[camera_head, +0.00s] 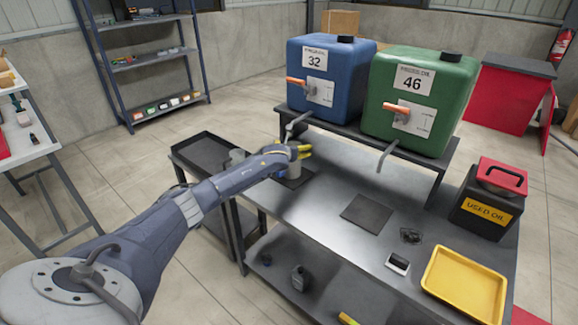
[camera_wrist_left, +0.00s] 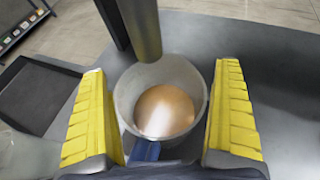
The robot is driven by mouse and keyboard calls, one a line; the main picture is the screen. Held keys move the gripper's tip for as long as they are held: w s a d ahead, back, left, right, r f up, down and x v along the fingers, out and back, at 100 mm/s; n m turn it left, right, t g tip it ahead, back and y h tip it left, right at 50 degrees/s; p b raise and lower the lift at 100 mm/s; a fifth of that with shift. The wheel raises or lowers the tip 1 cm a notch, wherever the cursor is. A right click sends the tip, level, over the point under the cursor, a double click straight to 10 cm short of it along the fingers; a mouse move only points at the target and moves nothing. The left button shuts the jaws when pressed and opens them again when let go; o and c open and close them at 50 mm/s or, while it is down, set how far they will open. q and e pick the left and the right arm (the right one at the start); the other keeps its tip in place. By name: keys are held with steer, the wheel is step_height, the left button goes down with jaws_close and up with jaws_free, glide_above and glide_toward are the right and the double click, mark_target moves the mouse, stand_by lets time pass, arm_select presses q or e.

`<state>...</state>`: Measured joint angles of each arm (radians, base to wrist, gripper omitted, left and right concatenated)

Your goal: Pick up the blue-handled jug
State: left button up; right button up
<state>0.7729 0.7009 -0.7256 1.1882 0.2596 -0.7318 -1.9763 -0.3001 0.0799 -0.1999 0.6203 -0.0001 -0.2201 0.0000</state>
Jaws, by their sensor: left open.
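The blue-handled jug (camera_wrist_left: 120,100) stands below a dark tap spout (camera_wrist_left: 141,25) in the left wrist view, with amber liquid inside. Its blue handle (camera_wrist_left: 146,150) points toward my wrist. In the head view the jug (camera_head: 290,171) is a small grey shape on a dark mat, partly hidden by my arm. My left gripper (camera_head: 303,151) is open at the jug. In the left wrist view its yellow fingers (camera_wrist_left: 165,115) stand on either side of the jug, with gaps showing at the rim. My right gripper is not in view.
A blue tank (camera_head: 335,90) and a green tank (camera_head: 420,110) stand on a raised shelf behind. A black tray (camera_head: 190,143) lies left of the jug, with another pale vessel (camera_wrist_left: 22,153) near it. A bare mat (camera_head: 367,213), yellow tray (camera_head: 465,285) and used-oil can (camera_head: 485,215) are further right.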

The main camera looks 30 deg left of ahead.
arm_select(q)
steer(key=shift+c, duration=0.6)
steer(key=c, duration=1.6)
steer(key=shift+r, duration=0.1)
